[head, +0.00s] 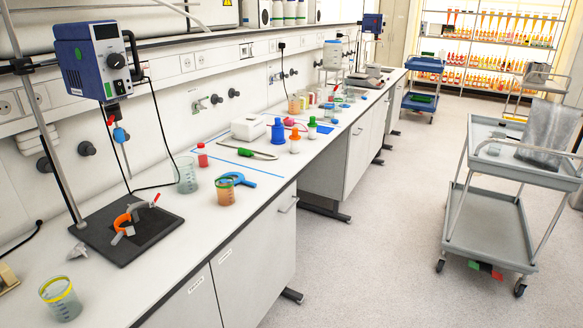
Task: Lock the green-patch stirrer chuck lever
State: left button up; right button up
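A blue overhead stirrer (93,60) with a pale front and a black knob is mounted on a stand at the upper left. Below it hangs a small chuck area with a red-tipped lever (110,119) and a blue piece (121,135). Neither of my grippers is in view.
The stand's black base plate (150,238) holds an orange ring clamp (127,215). Beakers, bottles and tools stand along the white bench (215,255). A grey cart (490,215) is at the right, with clear floor (370,250) between.

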aim_at(113, 112)
jog(key=u, duration=0.5)
jog(key=i+l+u, duration=0.1)
jog(key=u, duration=0.3)
jog(key=i+l+u, duration=0.15)
jog(key=u, duration=0.2)
jog(key=l+u, duration=0.25)
jog(key=u, duration=0.15)
jog(key=i+l+u, duration=0.1)
jog(key=u, duration=0.25)
jog(key=l+u, duration=0.35)
jog(key=l, duration=0.75)
jog(key=l+u, duration=0.35)
jog(key=l, duration=1.8)
jog(key=k, duration=0.05)
